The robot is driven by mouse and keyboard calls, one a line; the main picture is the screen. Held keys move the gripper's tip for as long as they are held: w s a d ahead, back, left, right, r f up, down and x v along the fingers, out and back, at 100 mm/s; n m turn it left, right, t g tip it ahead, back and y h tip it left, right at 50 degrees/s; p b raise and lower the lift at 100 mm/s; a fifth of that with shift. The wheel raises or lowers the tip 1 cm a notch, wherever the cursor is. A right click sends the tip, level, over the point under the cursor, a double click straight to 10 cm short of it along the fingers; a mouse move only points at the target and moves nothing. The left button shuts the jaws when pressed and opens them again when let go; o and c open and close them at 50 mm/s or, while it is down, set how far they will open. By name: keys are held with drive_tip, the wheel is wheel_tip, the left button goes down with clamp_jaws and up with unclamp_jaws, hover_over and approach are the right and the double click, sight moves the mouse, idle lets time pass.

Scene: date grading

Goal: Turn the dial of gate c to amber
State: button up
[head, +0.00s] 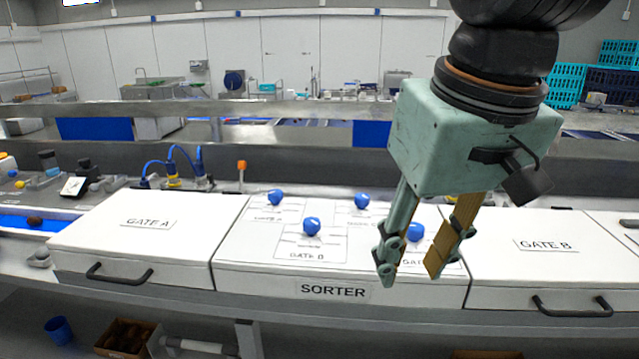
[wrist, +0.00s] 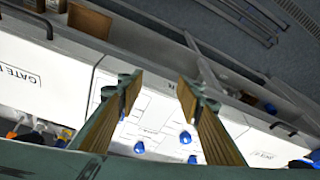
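The white sorter panel (head: 245,255) carries several blue dials, each with a small printed label card. A back-left dial (head: 276,197), a front-left dial (head: 312,226), a back-right dial (head: 362,201) and a front-right dial (head: 415,232) show. The back-right card seems to read gate C, but the print is blurred; colour marks and dial settings are too small to read. My gripper (head: 410,268) is open and empty above the panel's right part, partly covering the front-right dial. In the wrist view, my gripper (wrist: 158,92) shows apart from the blue dials (wrist: 185,137).
White boxes labelled gate A (head: 85,240) and gate B (head: 500,270) flank the panel, with dark handles in front. A metal rail (head: 300,145) runs behind. Blue hoses and fittings (head: 173,172) stand at the back left. The panel's left part is free of my arm.

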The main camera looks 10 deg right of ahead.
drive_tip(key=w+d+r+m+g+p, duration=0.15)
drive_tip(key=w+r+p, duration=0.55)
drive_tip(key=w, duration=0.8)
wheel_tip(320, 180, up, 3)
drive_tip(key=g+p, duration=0.2)
drive_tip(key=p, duration=0.3)
hover_over(363, 197)
drive_tip(key=shift+w+f+t, duration=0.1)
drive_tip(key=shift+f+t, duration=0.05)
drive_tip(key=shift+t, duration=0.1)
drive_tip(key=shift+f, duration=6.9)
drive_tip(key=c, duration=0.8)
